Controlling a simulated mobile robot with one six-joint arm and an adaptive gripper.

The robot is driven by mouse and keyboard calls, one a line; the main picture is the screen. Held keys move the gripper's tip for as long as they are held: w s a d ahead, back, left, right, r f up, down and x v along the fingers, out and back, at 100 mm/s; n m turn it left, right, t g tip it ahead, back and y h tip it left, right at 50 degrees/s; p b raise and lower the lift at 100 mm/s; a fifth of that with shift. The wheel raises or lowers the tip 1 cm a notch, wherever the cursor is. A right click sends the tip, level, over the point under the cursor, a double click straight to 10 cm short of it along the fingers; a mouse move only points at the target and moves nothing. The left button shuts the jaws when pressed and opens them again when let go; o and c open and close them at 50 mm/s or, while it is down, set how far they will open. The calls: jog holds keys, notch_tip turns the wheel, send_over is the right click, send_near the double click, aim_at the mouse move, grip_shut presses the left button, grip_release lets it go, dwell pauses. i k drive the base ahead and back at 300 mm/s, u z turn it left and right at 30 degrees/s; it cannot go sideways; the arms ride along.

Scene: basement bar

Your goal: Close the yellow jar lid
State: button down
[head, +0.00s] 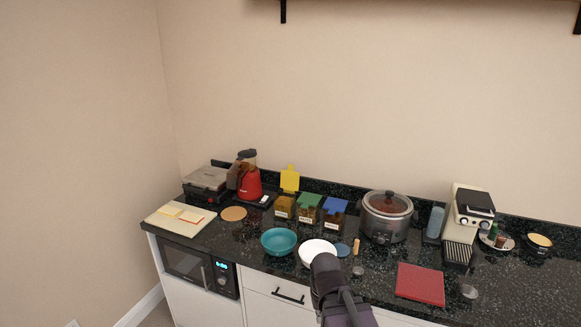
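The jar with the yellow lid (284,208) stands on the dark counter near the wall, leftmost in a row of three jars. Its yellow lid (290,180) is raised upright at the back, so the jar is open. The jar with the green lid (308,202) and the jar with the blue lid (334,207) stand to its right, with their lids down over the tops. Part of my dark arm shows at the bottom centre, in front of the counter and well apart from the jars.
A teal bowl (279,241) and a white bowl (317,252) stand in front of the jars. A red blender (248,181) is to the left, a slow cooker (386,219) to the right. A red mat (420,284) lies at the front right. A shelf overhangs above.

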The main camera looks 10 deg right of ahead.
aim_at(289, 179)
jog(key=z, duration=0.8)
jog(key=k, duration=0.1)
jog(key=u, duration=2.4)
jog(key=i, duration=1.25)
jog(key=z, duration=0.35)
